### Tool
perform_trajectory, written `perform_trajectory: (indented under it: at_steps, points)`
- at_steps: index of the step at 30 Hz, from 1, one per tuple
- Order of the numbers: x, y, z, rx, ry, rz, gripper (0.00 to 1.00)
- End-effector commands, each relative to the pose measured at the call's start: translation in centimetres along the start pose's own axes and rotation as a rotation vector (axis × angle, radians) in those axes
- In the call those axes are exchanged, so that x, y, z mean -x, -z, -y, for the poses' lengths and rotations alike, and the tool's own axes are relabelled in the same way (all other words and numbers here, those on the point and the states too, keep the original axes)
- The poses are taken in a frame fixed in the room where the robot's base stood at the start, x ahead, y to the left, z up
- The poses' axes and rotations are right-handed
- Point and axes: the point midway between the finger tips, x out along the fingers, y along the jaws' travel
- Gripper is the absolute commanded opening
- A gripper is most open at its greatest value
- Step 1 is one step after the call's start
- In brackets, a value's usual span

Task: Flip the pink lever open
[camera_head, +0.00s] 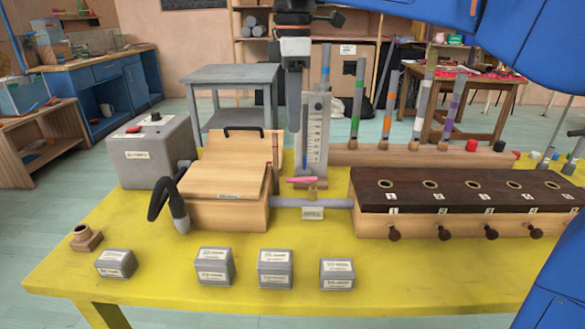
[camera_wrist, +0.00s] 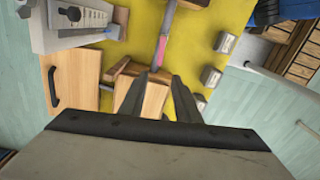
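The pink lever (camera_head: 301,180) sits on a small brass valve (camera_head: 313,191) on the grey pipe (camera_head: 290,203). The pipe joins the wooden bellows box (camera_head: 228,212) to the dark-topped wooden chest (camera_head: 455,191). The lever lies nearly flat, pointing left, roughly along the pipe. The wrist view also shows the lever (camera_wrist: 161,48), beyond my fingertips. My gripper (camera_wrist: 161,76) is open, its two fingers apart with nothing between them. It points downward above the lever side of the box. In the head view my gripper hangs above and behind the lever; its fingertips are hard to make out.
A grey gauge panel (camera_head: 315,130) stands upright close behind the lever. Several small grey weights (camera_head: 275,268) line the front of the yellow table (camera_head: 180,300). Coloured tubes (camera_head: 358,100) stand behind the chest.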

Motion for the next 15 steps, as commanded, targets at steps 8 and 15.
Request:
perform_trajectory:
  at_steps: [8, 15]
  points:
    - [-5.1, -0.1, 0.1, -0.001, 0.003, 0.002, 0.3]
    - [-9.2, -0.1, 0.1, -0.001, 0.002, 0.001, 0.3]
